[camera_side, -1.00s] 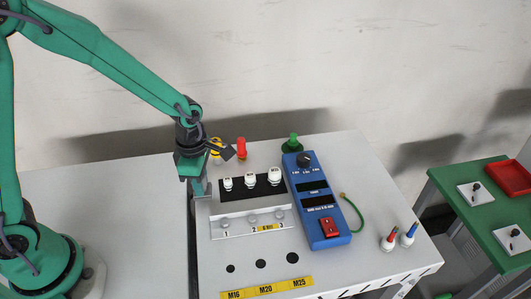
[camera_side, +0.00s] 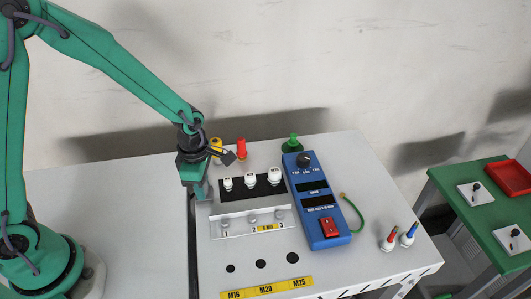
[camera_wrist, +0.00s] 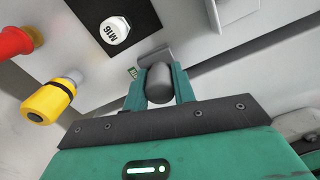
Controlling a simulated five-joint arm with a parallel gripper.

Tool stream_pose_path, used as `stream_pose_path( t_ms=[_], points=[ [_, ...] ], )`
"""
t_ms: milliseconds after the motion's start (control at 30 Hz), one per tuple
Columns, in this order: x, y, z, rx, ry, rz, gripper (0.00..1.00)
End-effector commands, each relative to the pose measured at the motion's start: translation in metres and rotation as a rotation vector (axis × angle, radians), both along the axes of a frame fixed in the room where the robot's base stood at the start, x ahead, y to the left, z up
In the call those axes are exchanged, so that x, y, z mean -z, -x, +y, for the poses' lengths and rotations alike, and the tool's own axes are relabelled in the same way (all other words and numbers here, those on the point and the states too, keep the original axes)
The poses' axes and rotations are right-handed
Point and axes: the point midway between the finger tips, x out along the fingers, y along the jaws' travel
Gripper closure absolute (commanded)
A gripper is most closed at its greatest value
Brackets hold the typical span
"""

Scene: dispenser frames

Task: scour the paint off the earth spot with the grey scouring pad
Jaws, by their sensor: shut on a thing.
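My gripper (camera_wrist: 158,84) is shut on the grey scouring pad, whose rounded grey handle (camera_wrist: 159,88) shows between the two green fingers in the wrist view. The flat grey end (camera_wrist: 155,55) of the pad lies beyond the fingertips, at the pale surface. In the side view my gripper (camera_side: 203,190) is low at the left end of the silver bracket (camera_side: 228,231).
A black strip (camera_side: 243,194) with several white cable glands stands right of my gripper. A yellow-topped part (camera_wrist: 48,101) and a red-topped part (camera_wrist: 18,42) stand close by. A blue meter (camera_side: 322,221) lies farther right. The left table (camera_side: 110,190) is clear.

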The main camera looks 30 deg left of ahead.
Motion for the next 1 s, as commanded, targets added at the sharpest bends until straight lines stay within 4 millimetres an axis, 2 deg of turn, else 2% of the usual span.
stream_pose_path(
  t_ms=[100, 200, 700, 1000],
  points=[
    [-0.002, 0.005, -0.004, 0.001, 0.0, 0.001, 0.95],
    [-0.024, 0.004, -0.004, 0.001, 0.0, -0.004, 0.95],
    [-0.067, 0.004, -0.004, 0.001, 0.0, -0.002, 0.95],
    [-0.081, 0.004, -0.004, 0.001, 0.0, 0.001, 0.95]
  ],
)
